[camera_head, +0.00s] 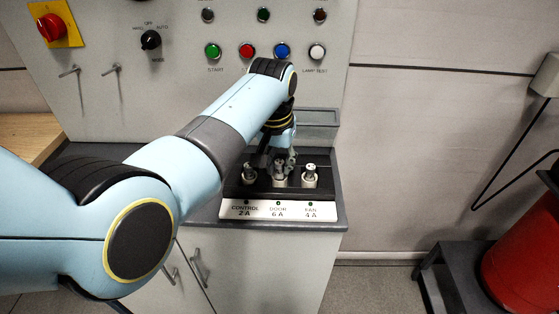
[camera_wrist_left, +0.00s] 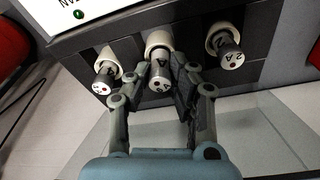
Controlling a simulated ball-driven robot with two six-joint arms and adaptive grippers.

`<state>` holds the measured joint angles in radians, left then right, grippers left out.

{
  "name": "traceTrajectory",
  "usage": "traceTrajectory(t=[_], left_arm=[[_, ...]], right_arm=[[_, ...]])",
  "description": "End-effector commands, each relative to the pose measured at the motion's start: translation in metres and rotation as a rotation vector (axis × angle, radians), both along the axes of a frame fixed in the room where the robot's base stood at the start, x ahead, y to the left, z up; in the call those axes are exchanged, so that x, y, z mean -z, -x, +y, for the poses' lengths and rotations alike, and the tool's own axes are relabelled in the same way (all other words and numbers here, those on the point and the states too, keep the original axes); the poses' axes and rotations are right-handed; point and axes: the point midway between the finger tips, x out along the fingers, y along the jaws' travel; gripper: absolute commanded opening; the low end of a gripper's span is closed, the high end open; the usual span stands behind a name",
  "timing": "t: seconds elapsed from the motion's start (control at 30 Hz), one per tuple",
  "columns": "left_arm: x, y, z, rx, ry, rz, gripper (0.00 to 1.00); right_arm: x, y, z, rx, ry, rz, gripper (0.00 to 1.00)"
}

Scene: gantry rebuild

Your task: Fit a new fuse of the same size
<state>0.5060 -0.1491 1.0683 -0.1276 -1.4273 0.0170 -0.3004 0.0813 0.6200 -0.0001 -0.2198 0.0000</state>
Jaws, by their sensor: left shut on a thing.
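A dark fuse block (camera_head: 236,190) on the counter has three pale holders in a row, labelled CONTROL 2 A, DOOR 6 A and FAN 4 A. My left gripper (camera_head: 279,160) points down at the middle, DOOR holder (camera_head: 280,182). In the left wrist view my left gripper (camera_wrist_left: 158,88) is shut on the middle fuse (camera_wrist_left: 160,72), which lines up with its white holder (camera_wrist_left: 158,42); its seating depth is unclear. The fan fuse (camera_wrist_left: 103,80) and the control fuse (camera_wrist_left: 231,55), marked 2A, stand in their holders on either side. My right gripper is out of view.
The upright panel behind has a green START button (camera_head: 213,51), other buttons, switches and a red knob (camera_head: 51,27). A cabinet (camera_head: 250,262) with handles is below the counter (camera_head: 334,222).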

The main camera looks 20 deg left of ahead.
Motion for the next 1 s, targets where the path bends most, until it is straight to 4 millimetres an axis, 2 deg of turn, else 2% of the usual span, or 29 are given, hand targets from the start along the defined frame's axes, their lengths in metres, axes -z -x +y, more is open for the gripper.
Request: traceTrajectory(t=[0.53,1.0], left_arm=[[0.004,0.000,0.000,0.000,0.000,0.000,0.00],[-0.008,0.000,0.000,0.000,0.000,0.001,0.00]], right_arm=[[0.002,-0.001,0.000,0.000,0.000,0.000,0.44],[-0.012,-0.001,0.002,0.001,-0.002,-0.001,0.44]])
